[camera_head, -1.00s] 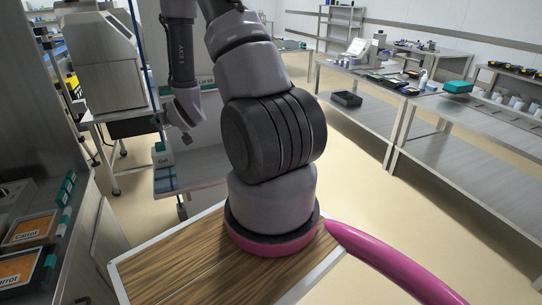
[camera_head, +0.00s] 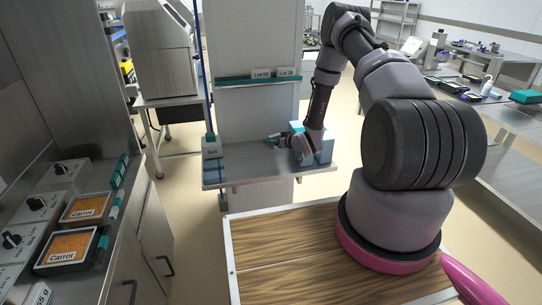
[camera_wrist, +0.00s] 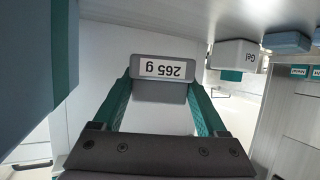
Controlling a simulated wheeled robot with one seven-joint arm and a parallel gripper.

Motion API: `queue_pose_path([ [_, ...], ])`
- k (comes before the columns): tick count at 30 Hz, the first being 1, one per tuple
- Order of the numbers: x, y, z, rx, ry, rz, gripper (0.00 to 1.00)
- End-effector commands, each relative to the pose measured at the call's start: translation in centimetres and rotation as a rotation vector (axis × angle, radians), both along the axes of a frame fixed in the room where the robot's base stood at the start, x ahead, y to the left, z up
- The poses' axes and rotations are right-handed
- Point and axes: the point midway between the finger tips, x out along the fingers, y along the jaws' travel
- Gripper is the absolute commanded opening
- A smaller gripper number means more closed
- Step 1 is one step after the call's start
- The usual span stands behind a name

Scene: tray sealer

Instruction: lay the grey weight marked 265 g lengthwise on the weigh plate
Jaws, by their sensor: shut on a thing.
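The grey weight (camera_wrist: 158,89) is between the two teal fingers of my gripper (camera_wrist: 160,97) in the wrist view. Its white label reads 265 g upside down, at the far end of the weight. My gripper is shut on it. In the head view my gripper (camera_head: 275,140) is small, over the metal shelf (camera_head: 240,177), and the weight cannot be made out there. I cannot pick out the weigh plate in either view.
A box marked Gel (camera_head: 211,148) stands left of my gripper, and a blue box (camera_head: 325,147) stands right of it. Carrot trays (camera_head: 72,249) and knobbed units (camera_head: 36,203) line the left counter. A wood-topped surface (camera_head: 300,250) lies in front.

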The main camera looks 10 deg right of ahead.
Motion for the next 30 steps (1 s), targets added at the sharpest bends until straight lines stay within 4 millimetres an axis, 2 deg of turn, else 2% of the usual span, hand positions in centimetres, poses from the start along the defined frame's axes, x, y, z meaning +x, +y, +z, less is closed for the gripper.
queue_pose_path([
  [3, 0.0, 0.1, -2.0, 0.000, -0.001, 0.000, 0.01],
  [10, 0.0, 0.0, -4.0, -0.001, -0.002, -0.001, 0.01],
  [16, 0.0, 0.0, -6.8, 0.000, -0.001, -0.001, 0.01],
  [28, 0.0, 0.0, -7.5, 0.001, -0.001, -0.002, 0.01],
  [29, 0.0, 0.0, -7.4, 0.001, -0.001, -0.002, 0.86],
  [30, 0.0, 0.0, -7.4, 0.001, -0.001, -0.002, 0.87],
])
